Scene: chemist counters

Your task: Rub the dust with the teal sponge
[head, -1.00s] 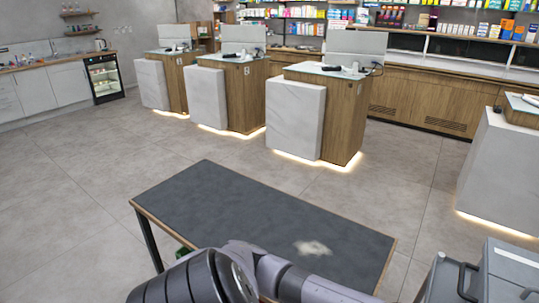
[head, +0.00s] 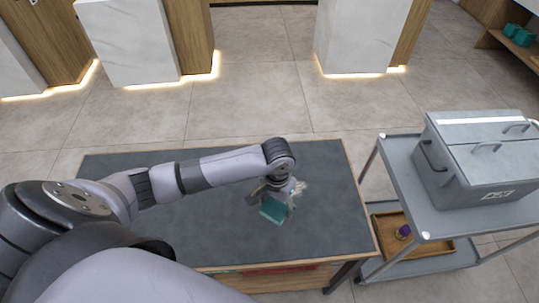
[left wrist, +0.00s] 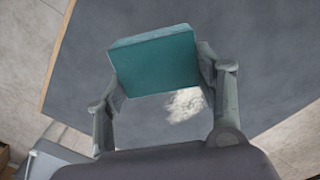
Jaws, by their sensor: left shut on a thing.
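The teal sponge (head: 273,209) is held in my left gripper (head: 276,200), low over the dark table (head: 200,230). In the left wrist view the sponge (left wrist: 155,60) sits between the two fingers of the gripper (left wrist: 160,75), which are shut on its sides. The pale dust patch (head: 300,187) lies on the tabletop just beyond the gripper and is partly hidden by it. The dust also shows in the left wrist view (left wrist: 184,104), beside the sponge. I cannot tell whether the sponge touches the table. My right gripper is not in view.
A grey cart (head: 405,190) stands right of the table. It carries a grey lidded box (head: 480,155) on top and a wooden tray (head: 440,247) with a small purple-topped item below. White-fronted counters (head: 130,40) stand beyond open floor. The rest of the tabletop looks bare.

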